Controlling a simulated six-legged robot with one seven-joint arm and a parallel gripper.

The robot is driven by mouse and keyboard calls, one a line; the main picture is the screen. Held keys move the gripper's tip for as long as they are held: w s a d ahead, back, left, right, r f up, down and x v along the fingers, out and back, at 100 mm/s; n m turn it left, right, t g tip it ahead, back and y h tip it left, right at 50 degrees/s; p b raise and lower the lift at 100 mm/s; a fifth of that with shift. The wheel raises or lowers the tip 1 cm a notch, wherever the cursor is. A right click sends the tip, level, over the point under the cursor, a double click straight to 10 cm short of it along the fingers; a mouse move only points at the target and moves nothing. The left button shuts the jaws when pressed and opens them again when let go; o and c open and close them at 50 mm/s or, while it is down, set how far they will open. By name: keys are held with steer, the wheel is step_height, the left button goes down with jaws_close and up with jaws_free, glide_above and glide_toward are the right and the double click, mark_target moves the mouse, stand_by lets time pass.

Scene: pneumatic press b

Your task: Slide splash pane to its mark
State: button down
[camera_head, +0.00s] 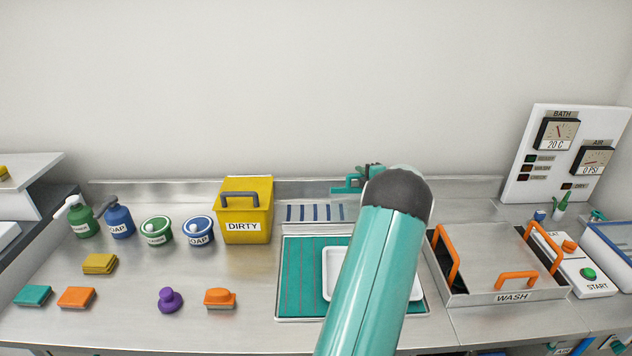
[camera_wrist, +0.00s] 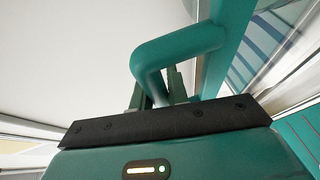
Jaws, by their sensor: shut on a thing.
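In the wrist view, a teal bent handle (camera_wrist: 185,50) stands out from a teal bar (camera_wrist: 228,45), which edges a clear pane (camera_wrist: 285,45), seemingly the splash pane. My gripper (camera_wrist: 168,85) is shut on the handle, whose near end passes down between the dark fingers. In the head view, my arm covers most of the pane's area. Small teal parts (camera_head: 350,184) show at the back of the counter, left of my arm's dark elbow; I cannot tell whether they are the gripper or the pane's handle. The pane's mark cannot be made out for certain.
A yellow DIRTY bin (camera_head: 245,215) stands left of a blue-striped strip (camera_head: 315,212). A teal mat (camera_head: 300,270) with a white tray (camera_head: 331,265) lies in front. The WASH basin (camera_head: 510,297) with orange handles is right of my arm. Bottles and sponges stand on the left.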

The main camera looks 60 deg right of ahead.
steer(key=shift+s+d, duration=0.35)
steer(key=shift+s, duration=0.3)
steer(key=shift+s+d, duration=0.3)
steer(key=shift+s, duration=0.35)
steer(key=shift+s+d, duration=0.35)
steer(key=shift+s, duration=0.3)
steer(key=c, duration=1.3)
jaws_free()
steer(key=v, duration=1.4)
